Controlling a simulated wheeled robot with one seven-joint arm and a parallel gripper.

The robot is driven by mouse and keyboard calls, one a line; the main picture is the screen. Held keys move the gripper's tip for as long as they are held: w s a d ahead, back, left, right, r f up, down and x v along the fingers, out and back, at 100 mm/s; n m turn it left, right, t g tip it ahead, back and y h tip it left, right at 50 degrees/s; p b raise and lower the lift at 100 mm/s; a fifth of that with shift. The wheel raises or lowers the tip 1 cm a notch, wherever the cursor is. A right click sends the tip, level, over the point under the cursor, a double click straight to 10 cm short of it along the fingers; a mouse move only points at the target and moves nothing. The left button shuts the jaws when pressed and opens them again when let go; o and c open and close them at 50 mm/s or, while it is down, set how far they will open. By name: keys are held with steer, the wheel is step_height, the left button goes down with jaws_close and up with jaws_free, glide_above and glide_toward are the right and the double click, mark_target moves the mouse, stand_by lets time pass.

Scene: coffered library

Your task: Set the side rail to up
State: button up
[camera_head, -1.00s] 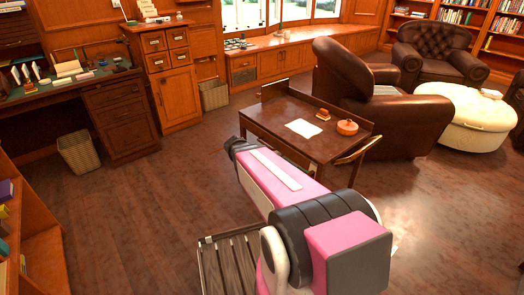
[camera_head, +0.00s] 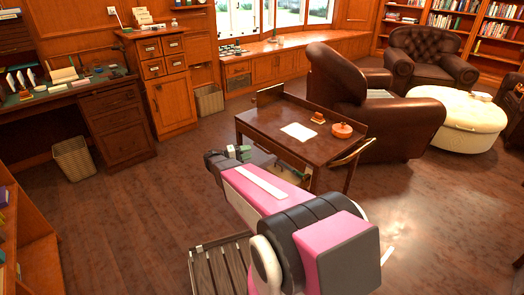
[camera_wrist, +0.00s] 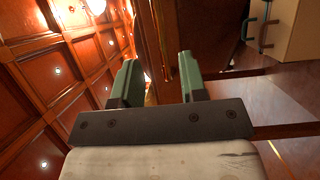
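A dark brown wooden side table (camera_head: 265,125) stands in the middle of the head view. It has a raised wooden edge (camera_head: 270,94) at its far left corner and a brass-coloured bar (camera_head: 352,152) along its right side. I cannot tell for sure which part is the side rail, nor its position. My gripper (camera_head: 241,153) is just in front of the table's left front side, below the top. In the wrist view my gripper (camera_wrist: 158,78) shows two green fingers set apart with nothing between them. Dark reddish wood (camera_wrist: 212,40) lies close beyond the right finger.
A paper (camera_head: 299,131) and a round orange-brown box (camera_head: 342,130) lie on the table top. A brown leather armchair (camera_head: 405,125) stands right behind it, with a cream ottoman (camera_head: 460,107) farther right. A desk (camera_head: 60,110) and wastebasket (camera_head: 74,158) are left. The floor between is clear.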

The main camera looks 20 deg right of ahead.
mark_target(262, 149)
steer(key=d, duration=0.8)
steer(key=shift+s, duration=0.2)
steer(key=shift+r, duration=0.1)
jaws_close()
